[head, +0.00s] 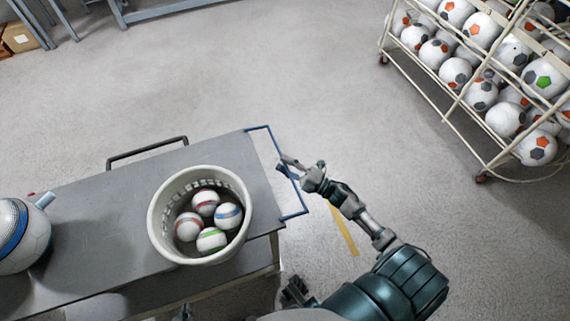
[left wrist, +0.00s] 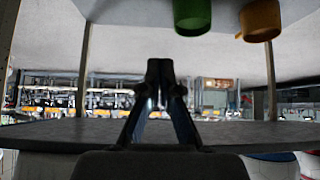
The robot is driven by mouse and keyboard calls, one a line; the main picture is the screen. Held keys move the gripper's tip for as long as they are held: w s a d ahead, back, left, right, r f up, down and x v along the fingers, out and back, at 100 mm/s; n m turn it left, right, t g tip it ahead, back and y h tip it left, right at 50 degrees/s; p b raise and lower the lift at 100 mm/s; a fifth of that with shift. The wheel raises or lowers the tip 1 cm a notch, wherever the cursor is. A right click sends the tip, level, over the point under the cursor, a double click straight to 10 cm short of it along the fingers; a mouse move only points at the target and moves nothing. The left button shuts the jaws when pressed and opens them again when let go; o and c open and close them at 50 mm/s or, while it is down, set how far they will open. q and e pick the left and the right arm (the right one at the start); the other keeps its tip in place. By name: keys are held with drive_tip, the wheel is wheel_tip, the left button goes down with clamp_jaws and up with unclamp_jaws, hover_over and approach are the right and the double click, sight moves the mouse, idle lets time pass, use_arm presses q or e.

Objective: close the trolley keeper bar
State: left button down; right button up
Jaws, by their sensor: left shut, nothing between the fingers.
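The trolley (head: 110,205) has a grey top. A blue U-shaped keeper bar (head: 258,127) sticks out past its right end. My right gripper (head: 287,166) is at the middle of this bar, overlapping it in the head view; whether its fingers grip the bar is too small to tell. In the left wrist view my left gripper (left wrist: 160,68) is shut and empty, its fingertips together. It faces a dark horizontal panel with upright posts. In the head view I cannot clearly make out the left gripper.
A white basket (head: 158,213) with several striped balls stands on the trolley. A rack of soccer balls (head: 455,98) is at the upper right. The left wrist view shows a green cup (left wrist: 192,15) and an orange cup (left wrist: 260,20). Floor between is clear.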

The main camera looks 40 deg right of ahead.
clamp_jaws()
idle(0.3)
